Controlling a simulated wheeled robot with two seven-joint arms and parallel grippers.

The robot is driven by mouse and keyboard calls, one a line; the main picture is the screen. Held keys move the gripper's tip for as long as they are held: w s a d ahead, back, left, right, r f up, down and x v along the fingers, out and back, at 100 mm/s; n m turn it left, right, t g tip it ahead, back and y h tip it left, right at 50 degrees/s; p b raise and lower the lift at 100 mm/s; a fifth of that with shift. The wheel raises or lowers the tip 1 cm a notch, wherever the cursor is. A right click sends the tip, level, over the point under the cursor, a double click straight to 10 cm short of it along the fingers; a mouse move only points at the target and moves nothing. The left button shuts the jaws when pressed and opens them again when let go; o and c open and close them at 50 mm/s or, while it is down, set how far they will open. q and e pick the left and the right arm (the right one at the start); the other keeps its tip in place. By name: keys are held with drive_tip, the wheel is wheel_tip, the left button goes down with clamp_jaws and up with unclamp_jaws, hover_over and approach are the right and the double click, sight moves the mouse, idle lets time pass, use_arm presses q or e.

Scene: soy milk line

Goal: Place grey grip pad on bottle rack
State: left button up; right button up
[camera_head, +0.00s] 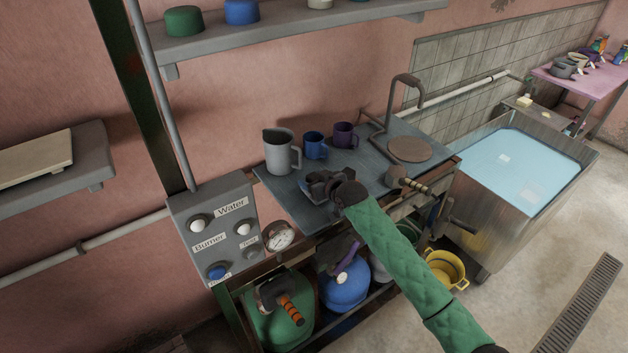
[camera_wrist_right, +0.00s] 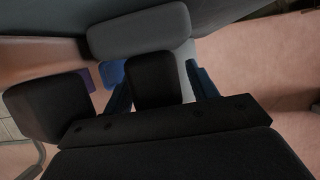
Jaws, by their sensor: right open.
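My right gripper (camera_head: 320,184), dark, on a green quilted sleeve, is low over the blue-grey worktop (camera_head: 285,198). The right wrist view shows its dark jaws apart, with nothing clearly between them. A grey rounded block (camera_wrist_right: 138,31), which looks like the grey grip pad, lies ahead of the jaws in that view. I cannot tell whether the jaws touch it. Dark blue pieces (camera_wrist_right: 203,82) show beside one jaw; I cannot tell what they belong to. In the head view the gripper hides most of this spot. I cannot make out the bottle rack. My left gripper is not in view.
A grey jug (camera_head: 279,152), a blue mug (camera_head: 315,146) and a purple mug (camera_head: 345,135) stand behind the gripper. A brown round plate (camera_head: 409,149) is to their right. A control box (camera_head: 216,226) stands left; a water-filled basin (camera_head: 520,165) is right.

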drive_tip(key=shift+r, duration=0.15)
drive_tip(key=shift+s+d+r+p, duration=0.1)
drive_tip(key=shift+s+d+p, duration=0.1)
drive_tip(key=shift+p, duration=0.1)
drive_tip(key=p+v, duration=0.3)
drive_tip(key=v, duration=0.2)
drive_tip(key=shift+s+r, duration=0.15)
drive_tip(key=shift+r, duration=0.05)
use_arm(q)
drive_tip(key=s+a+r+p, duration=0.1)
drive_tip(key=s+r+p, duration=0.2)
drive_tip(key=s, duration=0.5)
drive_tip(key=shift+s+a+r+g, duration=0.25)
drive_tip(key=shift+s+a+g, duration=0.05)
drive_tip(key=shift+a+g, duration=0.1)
use_arm(e)
drive_tip(key=v, duration=0.6)
drive_tip(key=shift+f, duration=0.2)
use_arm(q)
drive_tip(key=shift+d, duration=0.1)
